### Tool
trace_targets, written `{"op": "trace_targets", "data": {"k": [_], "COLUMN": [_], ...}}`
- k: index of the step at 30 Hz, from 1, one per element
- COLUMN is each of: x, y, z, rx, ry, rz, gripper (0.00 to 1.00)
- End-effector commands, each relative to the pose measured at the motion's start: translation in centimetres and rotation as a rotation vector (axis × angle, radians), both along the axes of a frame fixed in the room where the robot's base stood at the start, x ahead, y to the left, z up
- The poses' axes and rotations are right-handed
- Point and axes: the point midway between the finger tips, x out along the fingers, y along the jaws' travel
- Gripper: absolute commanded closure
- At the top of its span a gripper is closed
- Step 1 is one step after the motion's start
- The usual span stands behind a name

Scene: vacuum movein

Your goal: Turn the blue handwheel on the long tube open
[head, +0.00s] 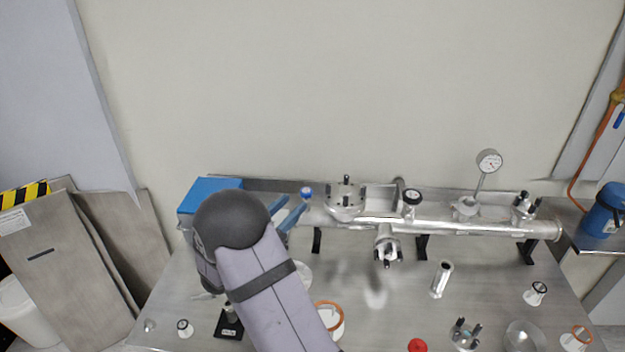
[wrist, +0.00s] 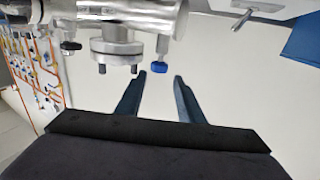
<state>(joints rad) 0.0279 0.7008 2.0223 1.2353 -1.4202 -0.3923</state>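The long tube (head: 475,226) lies level across black supports along the back of the metal bench. The small blue handwheel (head: 306,191) shows near the tube's left end, just above my gripper (head: 294,207). In the wrist view, the blue handwheel (wrist: 160,67) sits on a short silver stem beside the tube (wrist: 125,12). My gripper (wrist: 160,78) has its two blue fingers spread, with the handwheel in the gap just beyond their tips. I see no finger touching it, and nothing is held. The exact depth between them is hard to tell.
A blue box (head: 208,188) stands left of the tube. A flanged port (head: 345,197) with bolts and a dial gauge (head: 489,162) rise from the tube. Loose fittings, a copper ring (head: 329,307) and a red cap (head: 417,345) lie on the bench. The wall stands close behind.

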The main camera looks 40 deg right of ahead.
Motion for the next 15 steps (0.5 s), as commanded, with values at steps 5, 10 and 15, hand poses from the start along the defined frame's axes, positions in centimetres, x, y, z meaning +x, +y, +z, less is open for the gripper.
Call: {"op": "trace_targets", "data": {"k": [5, 10, 15], "x": [-0.2, -0.1, 0.4], "y": [0.4, -0.2, -1.9], "z": [-0.6, -0.5, -0.4], "rx": [-0.006, -0.005, -0.005], "ry": [-0.001, -0.002, -0.001], "rz": [-0.008, -0.010, -0.012], "gripper": [0.65, 0.65, 0.65]}}
